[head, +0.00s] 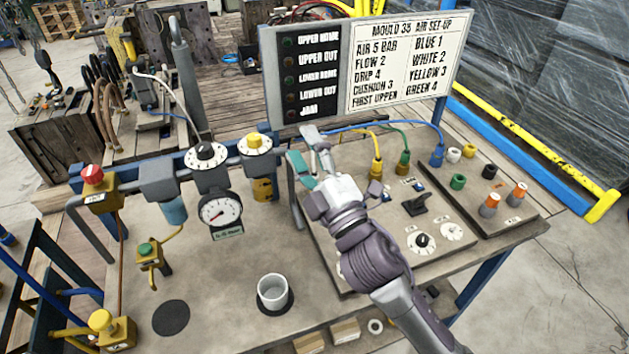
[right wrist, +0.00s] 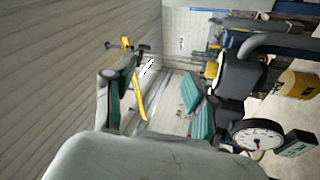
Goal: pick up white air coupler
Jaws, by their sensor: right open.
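A small white cap-like piece (head: 454,155), which looks like the white air coupler, stands on the dark board at the right of the bench, just right of the blue hose coupler (head: 437,156). My right gripper (head: 303,148) is open and empty, with teal finger pads. It is raised in front of the sign, well to the left of the white piece. In the right wrist view the open fingers (right wrist: 162,102) show with nothing between them, and the white piece does not show. My left gripper is not in view.
Yellow (head: 375,169) and green (head: 403,162) hose couplers stand left of the blue one. Black, green (head: 458,181) and orange-grey pieces (head: 489,205) share the right board. The sign (head: 405,62) rises behind. A gauge (head: 220,212) and a white cup (head: 273,291) are left.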

